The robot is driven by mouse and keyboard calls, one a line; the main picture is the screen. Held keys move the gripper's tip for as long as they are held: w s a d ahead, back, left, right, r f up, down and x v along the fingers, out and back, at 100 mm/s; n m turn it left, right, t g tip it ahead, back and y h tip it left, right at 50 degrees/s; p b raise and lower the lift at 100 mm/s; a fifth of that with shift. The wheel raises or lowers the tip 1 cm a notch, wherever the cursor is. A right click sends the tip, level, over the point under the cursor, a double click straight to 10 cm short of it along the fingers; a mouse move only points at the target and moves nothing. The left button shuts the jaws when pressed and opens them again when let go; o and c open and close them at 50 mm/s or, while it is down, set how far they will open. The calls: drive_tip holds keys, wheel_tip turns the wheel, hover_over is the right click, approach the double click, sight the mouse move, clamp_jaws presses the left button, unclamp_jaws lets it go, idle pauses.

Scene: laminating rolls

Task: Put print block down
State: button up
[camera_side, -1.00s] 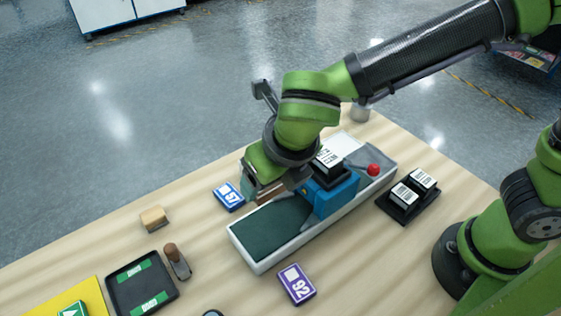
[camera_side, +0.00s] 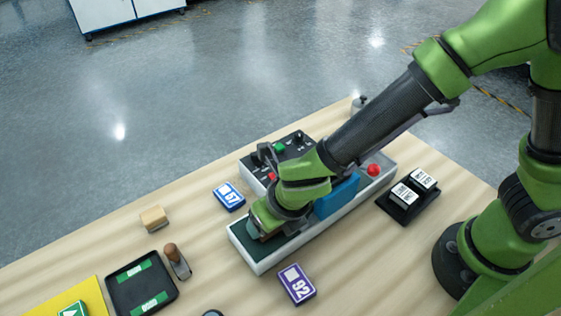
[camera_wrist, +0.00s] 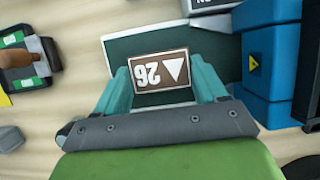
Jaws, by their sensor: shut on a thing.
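The print block (camera_wrist: 159,72) is brown with a white "26" and a white triangle, upside down in the wrist view. My gripper (camera_wrist: 160,85) is shut on it, with a teal finger on each side. The block is over the dark green bed (camera_wrist: 118,48); I cannot tell whether it touches. In the side view, my gripper (camera_side: 262,230) is low over the left end of the green bed (camera_side: 250,250) in its white frame (camera_side: 285,258). My wrist hides the block there. A blue housing (camera_side: 336,198) stands on the frame to the right.
A red knob (camera_side: 373,169) is at the frame's right end. A control box (camera_side: 293,150) stands behind. A blue "57" block (camera_side: 229,196) and purple "92" block (camera_side: 297,284) lie beside the frame. A black rack (camera_side: 404,212) holds barcode blocks. A black tray (camera_side: 141,283) is at left.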

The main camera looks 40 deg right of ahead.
drive_tip(key=shift+f, duration=0.1)
drive_tip(key=o, duration=1)
drive_tip(key=shift+o, duration=0.2)
